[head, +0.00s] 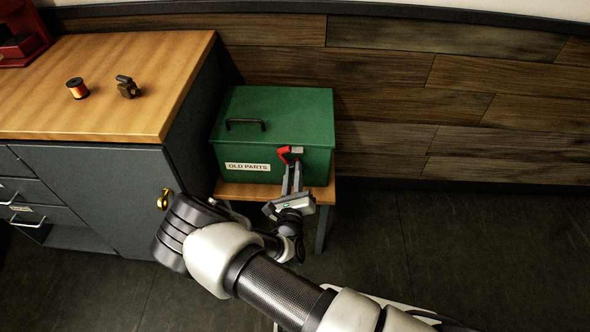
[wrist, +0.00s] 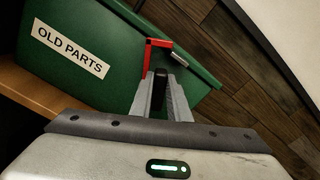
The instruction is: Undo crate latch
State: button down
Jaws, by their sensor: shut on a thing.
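The green crate (head: 250,125), labelled OLD PARTS, stands on a small wooden stand with its lid down. Its red latch (head: 284,153) is on the front face, right of the label, just under the lid edge. My gripper (head: 292,166) is at the crate's front, with its fingertips at the latch. In the wrist view, my gripper (wrist: 161,78) is shut on the lower end of the red latch (wrist: 147,55). A grey metal catch piece (wrist: 180,58) sits beside the latch's upper arm. Whether the latch is hooked on it I cannot tell.
The wooden stand (head: 245,190) has a narrow front edge below the crate. A grey cabinet with a wooden top (head: 130,60) is close on the left, carrying a wire spool (head: 77,88) and a small dark part (head: 127,87). The floor (head: 450,240) to the right is clear.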

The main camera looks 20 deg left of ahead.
jog(key=shift+s+a+f+n+p, duration=0.1)
jog(key=shift+f+n+p, duration=0.1)
jog(key=shift+n, duration=1.15)
jog(key=shift+a+f+n+p, duration=0.1)
jog(key=shift+a+f+n, duration=0.05)
jog(key=shift+n, duration=1.25)
jog(key=shift+s+a+f+n+p, duration=0.1)
jog(key=shift+f+n+p, duration=0.1)
jog(key=shift+n, duration=1.15)
jog(key=c, duration=1.7)
grip_release()
jog(key=shift+w, duration=0.1)
jog(key=p+v, duration=0.2)
jog(key=v, duration=1.5)
jog(key=shift+s, duration=0.25)
